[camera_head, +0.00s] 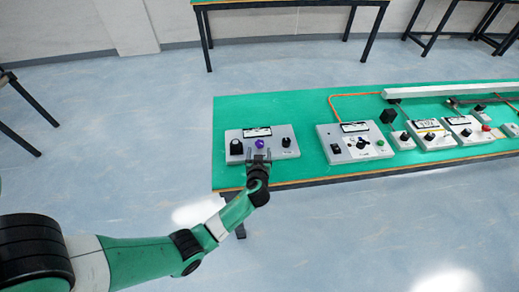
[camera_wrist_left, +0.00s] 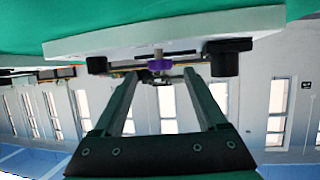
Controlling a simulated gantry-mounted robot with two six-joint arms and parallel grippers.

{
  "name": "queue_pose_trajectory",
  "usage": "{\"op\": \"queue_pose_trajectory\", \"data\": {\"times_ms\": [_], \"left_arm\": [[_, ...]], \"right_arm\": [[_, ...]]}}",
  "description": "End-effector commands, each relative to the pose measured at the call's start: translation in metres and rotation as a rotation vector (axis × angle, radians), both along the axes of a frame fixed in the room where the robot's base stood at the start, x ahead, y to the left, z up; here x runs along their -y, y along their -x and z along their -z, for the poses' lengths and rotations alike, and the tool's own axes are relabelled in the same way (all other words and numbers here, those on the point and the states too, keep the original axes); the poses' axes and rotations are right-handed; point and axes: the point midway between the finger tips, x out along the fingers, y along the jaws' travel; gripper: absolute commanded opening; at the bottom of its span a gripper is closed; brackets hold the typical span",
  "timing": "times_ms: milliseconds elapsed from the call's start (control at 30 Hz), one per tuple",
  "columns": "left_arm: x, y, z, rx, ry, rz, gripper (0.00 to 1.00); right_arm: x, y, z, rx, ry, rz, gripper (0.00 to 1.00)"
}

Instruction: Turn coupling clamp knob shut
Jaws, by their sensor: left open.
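A grey panel box (camera_head: 270,152) lies at the left end of the green table. A purple knob (camera_head: 259,144) stands at its middle, between a larger black knob (camera_head: 236,147) and a smaller black knob (camera_head: 286,142). The labels are too small to read, so I cannot tell which is the coupling clamp knob. My left gripper (camera_head: 259,157) is open at the box's front edge, with its fingers toward the purple knob. In the left wrist view, the purple knob (camera_wrist_left: 160,64) shows between and just beyond the open fingertips (camera_wrist_left: 161,74). It appears free of both fingers.
The green table (camera_head: 310,110) carries a second control box (camera_head: 354,150) to the right, with an orange cable behind it. Several more boxes and a long white rail (camera_head: 450,88) lie farther right. The table between the first two boxes is clear.

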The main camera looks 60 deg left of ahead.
Motion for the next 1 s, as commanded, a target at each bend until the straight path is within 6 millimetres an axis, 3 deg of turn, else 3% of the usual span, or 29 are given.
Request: {"op": "queue_pose_trajectory", "data": {"times_ms": [100,300,667,1000], "left_arm": [[-0.025,-0.013,0.013,0.001,-0.001,-0.004,0.75],[-0.049,-0.026,0.023,0.001,0.001,0.001,0.75],[-0.054,-0.029,0.023,0.001,0.001,0.001,0.73],[-0.053,-0.029,0.023,0.001,0.001,0.001,0.12]], "right_arm": [[0.000,0.000,0.015,0.002,0.000,0.000,0.50],[0.000,0.000,0.027,0.002,0.000,0.000,0.50],[0.000,0.000,0.028,0.002,0.000,0.000,0.50],[0.000,0.000,0.028,0.002,0.000,0.000,0.50]]}}
